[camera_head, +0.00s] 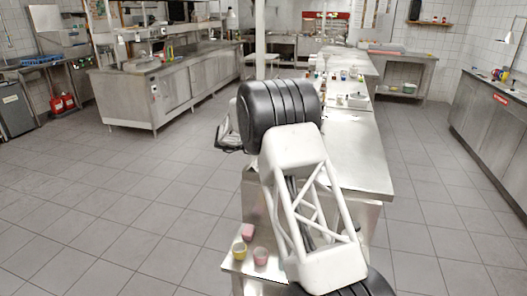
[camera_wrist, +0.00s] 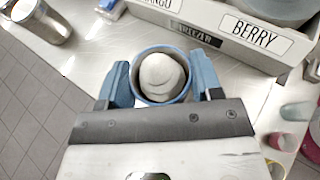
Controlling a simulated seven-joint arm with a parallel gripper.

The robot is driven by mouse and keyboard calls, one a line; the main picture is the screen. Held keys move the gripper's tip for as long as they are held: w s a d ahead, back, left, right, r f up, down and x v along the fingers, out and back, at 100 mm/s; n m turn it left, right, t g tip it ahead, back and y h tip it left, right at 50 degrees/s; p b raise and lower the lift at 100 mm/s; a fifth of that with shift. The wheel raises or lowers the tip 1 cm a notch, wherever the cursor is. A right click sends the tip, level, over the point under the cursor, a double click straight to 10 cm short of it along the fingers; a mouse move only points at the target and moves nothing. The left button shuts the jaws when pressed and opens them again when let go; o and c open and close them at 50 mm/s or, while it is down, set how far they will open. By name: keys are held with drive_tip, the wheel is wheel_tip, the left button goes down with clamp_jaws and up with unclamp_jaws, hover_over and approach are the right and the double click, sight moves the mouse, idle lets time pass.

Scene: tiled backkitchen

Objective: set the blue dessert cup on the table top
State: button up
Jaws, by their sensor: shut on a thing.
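In the wrist view, the blue dessert cup (camera_wrist: 136,88) is seen from above, with a pale rounded scoop (camera_wrist: 163,74) filling it. My gripper (camera_wrist: 161,80) has its two blue fingers on the left and right sides of the cup and is shut on it. A light steel table top (camera_wrist: 85,50) lies below and around the cup. I cannot tell whether the cup touches it or hangs above it. In the head view, my arm hides the gripper and the cup.
A labelled container (camera_wrist: 222,38) reading "BERRY" stands just beyond the cup. A metal tumbler (camera_wrist: 42,20) is at upper left. Pink and green cups (camera_wrist: 297,111) are at right. The head view shows a yellow cup (camera_head: 239,250) and pink cup (camera_head: 261,256) on a ledge.

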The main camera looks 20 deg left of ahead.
drive_tip(key=shift+f, duration=0.85)
drive_tip(key=shift+f, duration=0.15)
drive_tip(key=o, duration=1)
drive_tip(key=shift+c, duration=0.2)
drive_tip(key=v, duration=1.2)
